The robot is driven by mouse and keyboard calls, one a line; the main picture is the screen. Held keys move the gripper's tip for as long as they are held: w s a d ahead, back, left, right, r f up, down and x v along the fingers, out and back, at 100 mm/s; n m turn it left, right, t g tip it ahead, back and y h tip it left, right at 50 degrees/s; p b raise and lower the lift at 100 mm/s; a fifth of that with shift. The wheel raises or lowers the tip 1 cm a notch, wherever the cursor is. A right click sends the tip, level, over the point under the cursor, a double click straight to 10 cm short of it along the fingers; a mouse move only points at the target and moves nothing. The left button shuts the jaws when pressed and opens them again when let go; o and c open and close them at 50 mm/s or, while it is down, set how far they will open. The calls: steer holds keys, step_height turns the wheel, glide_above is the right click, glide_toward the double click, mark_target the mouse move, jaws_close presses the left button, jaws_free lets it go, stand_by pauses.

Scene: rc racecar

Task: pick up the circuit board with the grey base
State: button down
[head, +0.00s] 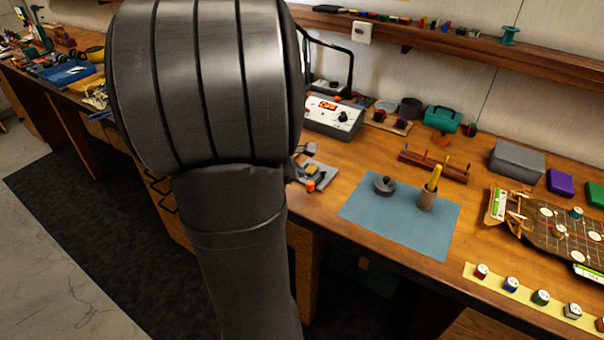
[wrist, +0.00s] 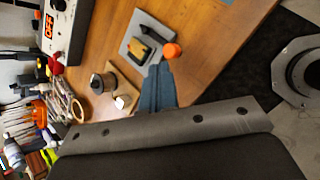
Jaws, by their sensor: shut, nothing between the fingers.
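A flat grey base (wrist: 138,24) with a black part and a yellow-gold part on it lies on the wooden bench in the wrist view. It fits the circuit board with the grey base, though fine detail is too small to read. In the head view the grey base (head: 325,171) shows just right of my arm, partly hidden by it. An orange cylinder (wrist: 172,50) is at its edge. My gripper (wrist: 159,70) is shut and empty, its blue-grey fingertips appearing close to the base's near edge. I cannot tell whether they touch. The head view mostly hides my gripper behind my arm.
A spool (wrist: 101,84) on a wooden block and a power supply (wrist: 67,28) with a red display are left of the base in the wrist view. The bench edge is close on the right. A blue mat (head: 365,222) lies right of the base in the head view.

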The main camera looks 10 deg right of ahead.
mark_target(312, 168)
steer(key=s+a+n+t, duration=0.15)
steer(key=a+n, duration=0.35)
steer(key=n, duration=0.5)
steer(key=x, duration=1)
steer(key=shift+a+f, duration=0.1)
steer(key=shift+a, duration=0.1)
steer(key=shift+w+d+f, duration=0.1)
steer(key=shift+w+d, duration=0.75)
steer(key=shift+d, duration=0.05)
steer(key=shift+w+d, duration=0.55)
steer(key=shift+w, duration=0.05)
steer(key=w+d, duration=0.2)
steer(key=shift+w+d, duration=0.3)
steer(key=shift+s+a, duration=0.1)
